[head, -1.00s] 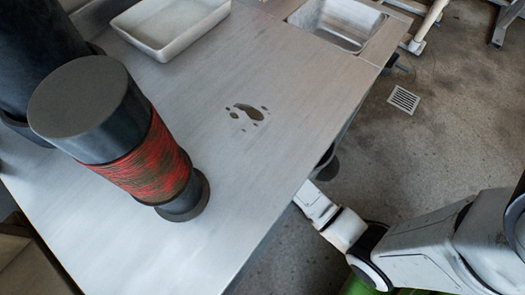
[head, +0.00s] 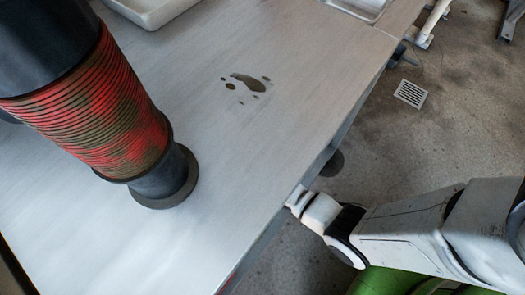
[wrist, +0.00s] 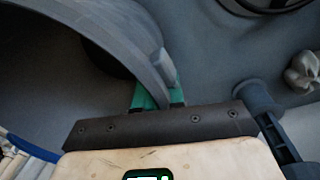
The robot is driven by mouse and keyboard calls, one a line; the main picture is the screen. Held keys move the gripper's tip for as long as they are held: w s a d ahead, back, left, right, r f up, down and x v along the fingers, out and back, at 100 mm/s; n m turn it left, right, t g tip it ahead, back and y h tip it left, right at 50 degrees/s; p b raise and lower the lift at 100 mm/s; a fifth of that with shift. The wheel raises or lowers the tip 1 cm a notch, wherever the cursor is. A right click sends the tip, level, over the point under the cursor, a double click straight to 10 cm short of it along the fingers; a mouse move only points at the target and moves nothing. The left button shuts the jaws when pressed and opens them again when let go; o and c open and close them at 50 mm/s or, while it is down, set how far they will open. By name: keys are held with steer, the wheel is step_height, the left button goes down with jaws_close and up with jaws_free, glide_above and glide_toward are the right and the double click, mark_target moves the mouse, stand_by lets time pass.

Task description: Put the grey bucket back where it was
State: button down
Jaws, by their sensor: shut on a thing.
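The grey bucket shows in the wrist view as a wide curved grey rim and wall (wrist: 108,32) at the upper left. My gripper (wrist: 158,97) has its green fingertips closed on the bucket's rim, one on each side of the wall. The dark inside of the bucket is at the left; its base and what it rests on, if anything, are out of sight. In the head view neither the bucket nor the fingertips show. There my white arm is at the lower right, its far end cut off by the table's edge.
A grey metal table (head: 225,170) fills the left and middle of the head view. It carries a red ribbed column with black ends (head: 105,110), a white tray (head: 150,8) and dark wet spots (head: 250,84). Concrete floor with a drain grate (head: 411,93) lies right of the table.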

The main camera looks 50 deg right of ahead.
steer(key=c, duration=1.7)
jaws_free()
steer(key=shift+f, duration=0.1)
steer(key=o, duration=0.5)
steer(key=shift+c, duration=0.2)
step_height(320, 180, up, 12)
steer(key=a+p, duration=0.1)
steer(key=p, duration=0.5)
steer(key=s+a+r+n, duration=0.1)
steer(key=s+r, duration=0.3)
steer(key=s, duration=0.4)
steer(key=s+a+r+n+t, duration=0.1)
steer(key=s+r, duration=0.4)
steer(key=s, duration=0.3)
steer(key=shift+r+n+y, duration=0.15)
steer(key=shift+n+y, duration=0.25)
steer(key=shift+s, duration=0.1)
